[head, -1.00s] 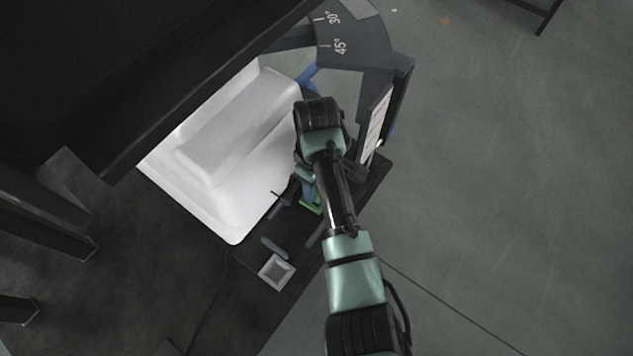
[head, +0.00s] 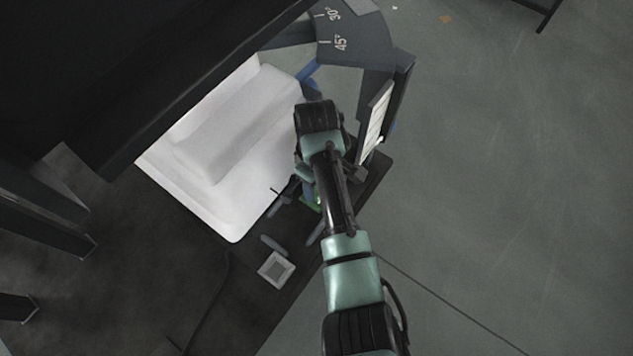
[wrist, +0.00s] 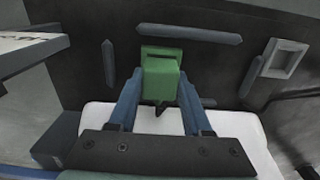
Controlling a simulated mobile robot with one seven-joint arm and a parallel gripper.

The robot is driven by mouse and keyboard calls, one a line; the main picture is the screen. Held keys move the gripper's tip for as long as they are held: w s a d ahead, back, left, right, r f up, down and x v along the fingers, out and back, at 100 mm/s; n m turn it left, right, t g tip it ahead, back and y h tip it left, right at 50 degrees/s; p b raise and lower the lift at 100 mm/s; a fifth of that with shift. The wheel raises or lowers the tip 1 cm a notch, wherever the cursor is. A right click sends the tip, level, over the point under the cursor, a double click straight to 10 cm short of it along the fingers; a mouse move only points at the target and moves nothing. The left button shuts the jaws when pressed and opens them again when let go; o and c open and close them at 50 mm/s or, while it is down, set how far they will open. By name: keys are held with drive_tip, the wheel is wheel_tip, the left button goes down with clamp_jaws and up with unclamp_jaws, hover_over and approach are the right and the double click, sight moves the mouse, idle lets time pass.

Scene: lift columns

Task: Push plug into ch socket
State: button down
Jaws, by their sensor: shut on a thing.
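My gripper (wrist: 160,95) has its blue fingers shut on a green block (wrist: 161,82), which I take to be the plug, in the wrist view. A small dark piece shows under the block. Just beyond it is a green square part (wrist: 162,52) with a dark slot, at the dark panel. It may be the socket; I cannot tell whether block and square part touch or how deep the block sits. In the head view my arm hides most of this; only a bit of green (head: 311,204) shows beside the wrist.
A pale square frame (head: 277,270) is on the dark panel, also in the wrist view (wrist: 283,59). Grey bars (head: 274,245) lie around the green part. A large white tray-like piece (head: 221,215) is at left. An angle-marked plate (head: 352,38) stands behind. Open floor lies right.

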drive_tip(key=shift+f, duration=0.25)
drive_tip(key=shift+c, duration=0.2)
unclamp_jaws()
drive_tip(key=shift+r, duration=0.1)
drive_tip(key=shift+r+p, duration=3.5)
drive_tip(key=shift+p, duration=0.6)
